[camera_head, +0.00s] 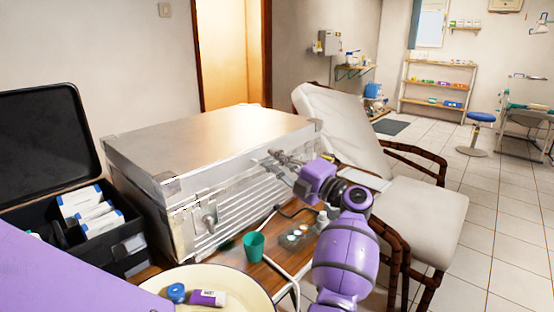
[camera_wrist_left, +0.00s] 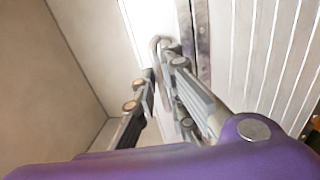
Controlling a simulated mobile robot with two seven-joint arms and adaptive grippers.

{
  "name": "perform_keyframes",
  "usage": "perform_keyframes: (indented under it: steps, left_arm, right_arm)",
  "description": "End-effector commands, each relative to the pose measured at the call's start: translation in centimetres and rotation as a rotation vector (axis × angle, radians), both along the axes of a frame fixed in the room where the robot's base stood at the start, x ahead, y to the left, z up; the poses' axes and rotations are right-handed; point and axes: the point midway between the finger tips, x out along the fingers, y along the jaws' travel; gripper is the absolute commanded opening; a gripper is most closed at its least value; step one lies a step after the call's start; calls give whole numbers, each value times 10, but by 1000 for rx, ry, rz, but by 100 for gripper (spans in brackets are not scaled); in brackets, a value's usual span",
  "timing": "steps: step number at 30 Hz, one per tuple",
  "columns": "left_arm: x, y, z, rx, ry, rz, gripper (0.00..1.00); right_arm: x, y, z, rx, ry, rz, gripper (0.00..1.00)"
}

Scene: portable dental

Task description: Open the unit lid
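The unit is a silver metal case (camera_head: 215,140) with a ribbed front, and its lid is down. One latch (camera_head: 209,222) shows at the left of its front. My left gripper (camera_head: 277,157) is at the upper right of the front, just under the lid edge. In the left wrist view, the gripper's two fingers (camera_wrist_left: 163,72) stand apart on either side of a bent metal latch piece (camera_wrist_left: 158,44); I cannot tell whether they touch it. The fingers partly hide that latch in the head view. My right gripper is not in view.
An open black case (camera_head: 130,258) with white boxes stands left of the unit. A padded chair (camera_head: 425,212) stands close on the right.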

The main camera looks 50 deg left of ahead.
Motion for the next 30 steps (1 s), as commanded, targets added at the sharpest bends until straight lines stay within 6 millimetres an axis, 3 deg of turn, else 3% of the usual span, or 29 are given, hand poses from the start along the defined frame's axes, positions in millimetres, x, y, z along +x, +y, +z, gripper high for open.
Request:
perform_keyframes:
  steps: [17, 23, 30]
  left_arm:
    - [0, 0, 9, -9, -8, -1, 0]
    - [-1, 4, 35, -51, -19, 0, 0]
    - [-2, 21, 84, -149, -31, 2, 0]
  right_arm:
    - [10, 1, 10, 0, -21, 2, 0]
    - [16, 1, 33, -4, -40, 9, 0]
    - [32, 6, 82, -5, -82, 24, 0]
